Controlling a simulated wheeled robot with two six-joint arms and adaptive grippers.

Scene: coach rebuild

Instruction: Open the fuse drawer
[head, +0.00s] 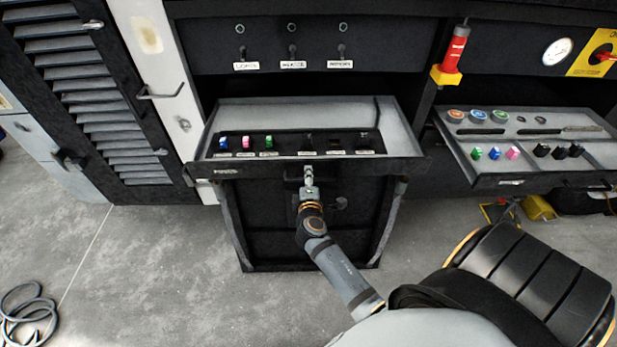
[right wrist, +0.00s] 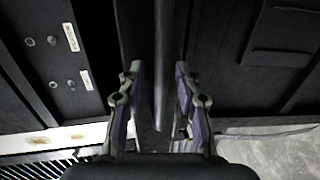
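The fuse drawer (head: 410,163) stands pulled out from the dark cabinet in the head view. Blue, pink and green fuses (head: 246,142) sit at the left of its panel, with black pieces to the right. A small label is on the left of its front. My right gripper (head: 308,178) is at the middle of the drawer front. In the right wrist view its two fingers (right wrist: 159,78) are apart, one on each side of a dark handle bar (right wrist: 161,60), with gaps showing on both sides. My left gripper is not in view.
A second tray (head: 485,181) with coloured pieces juts out at the right. A red cylinder (head: 455,50) in a yellow holder hangs between them. A louvred door (head: 95,90) stands at the left. A hose (head: 28,312) lies on the floor; the floor at left is otherwise clear.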

